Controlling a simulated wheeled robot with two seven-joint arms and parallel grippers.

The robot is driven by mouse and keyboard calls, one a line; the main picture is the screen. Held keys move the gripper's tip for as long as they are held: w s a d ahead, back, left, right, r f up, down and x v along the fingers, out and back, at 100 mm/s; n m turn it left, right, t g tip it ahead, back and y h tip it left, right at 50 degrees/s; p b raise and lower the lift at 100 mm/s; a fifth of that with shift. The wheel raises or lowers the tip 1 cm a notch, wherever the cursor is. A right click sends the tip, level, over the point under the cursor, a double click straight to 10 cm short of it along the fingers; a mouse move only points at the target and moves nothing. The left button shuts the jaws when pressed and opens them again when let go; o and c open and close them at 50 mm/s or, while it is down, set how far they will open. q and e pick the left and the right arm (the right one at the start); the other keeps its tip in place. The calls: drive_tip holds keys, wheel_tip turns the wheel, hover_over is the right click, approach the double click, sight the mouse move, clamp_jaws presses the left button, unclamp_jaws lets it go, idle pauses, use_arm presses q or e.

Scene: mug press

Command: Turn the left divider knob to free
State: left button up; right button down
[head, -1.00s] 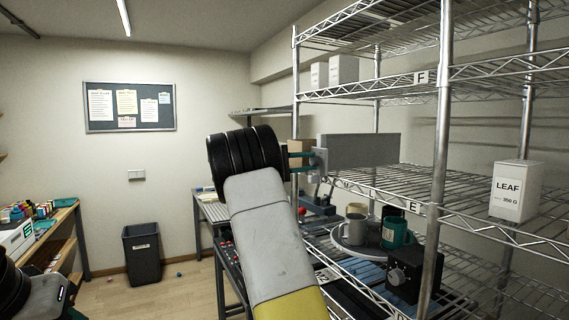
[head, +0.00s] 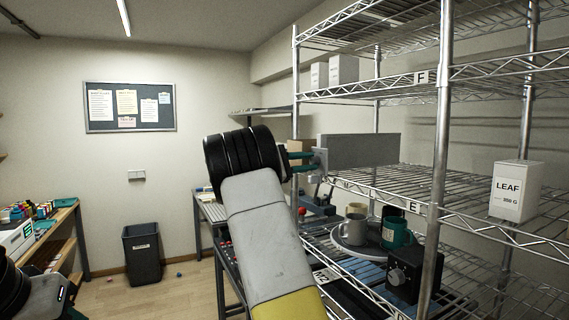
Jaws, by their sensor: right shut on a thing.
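A grey divider panel (head: 361,151) stands upright on the middle level of the wire shelf. A small light-grey block (head: 321,161) is at its left end, where the divider knob is. My right gripper (head: 310,161), with teal fingers, reaches this end from the left and is shut on the knob. The fingers and my dark wrist hide most of the knob, so its setting cannot be read. Part of my left arm shows at the lower left edge; its gripper is out of the picture.
Shelf posts (head: 440,150) stand right of the divider. A LEAF box (head: 516,190) stands at right. Floor at left is mostly clear.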

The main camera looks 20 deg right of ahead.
drive_tip(key=shift+f, duration=0.1)
drive_tip(key=c, duration=1.1)
unclamp_jaws()
drive_tip(key=shift+a, duration=0.1)
drive_tip(key=a, duration=0.7)
drive_tip(key=shift+s+a, duration=0.3)
drive_tip(key=shift+a, duration=0.05)
